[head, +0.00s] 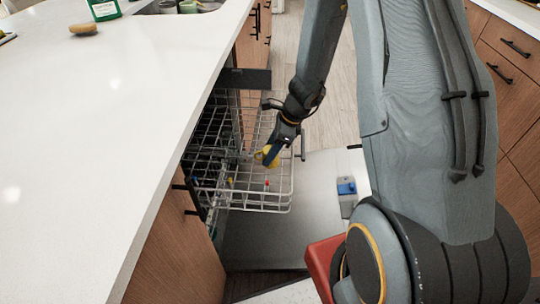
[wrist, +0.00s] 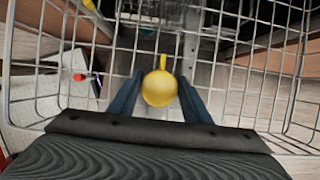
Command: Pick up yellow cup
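The yellow cup (wrist: 159,90) sits between the two fingers of my gripper (wrist: 160,82) in the wrist view, its short handle pointing up in the picture. The fingers stand apart, one on each side of the cup, with only thin gaps at the tips. Any firm contact is not visible. In the head view the cup (head: 268,155) shows as a yellow patch partly hidden by my gripper (head: 269,157), at the wire dishwasher rack (head: 270,208).
The pulled-out rack's wires surround my gripper. A small red item (wrist: 79,77) shows at left in the wrist view. The white island counter (head: 100,120) edges the rack on the left.

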